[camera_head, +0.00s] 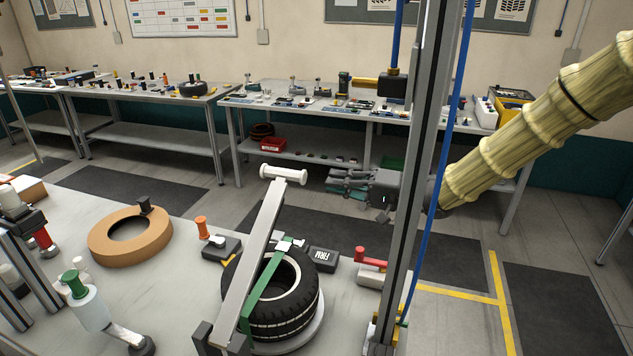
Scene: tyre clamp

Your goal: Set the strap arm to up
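The strap arm (252,257) is a long grey bar with a white crosswise handle (283,174) at its far end. It runs from a dark bracket (205,341) at the near side of the bench, across the view of a black tyre (300,309), to the handle beyond it; its exact tilt is hard to judge. A green strap (264,288) crosses the tyre beside the bar. My gripper (340,182) is right of the handle, apart from it, fingers pointing left. Its fingers look separated, with nothing between them. The grey post partly hides my wrist.
A tall grey post (427,140) with a blue hose stands right of the tyre. A red-handled clamp (371,258), a black block marked FIRM (323,259), an orange-knobbed device (213,240) and a tan ring (131,236) surround it. Cluttered benches line the back wall.

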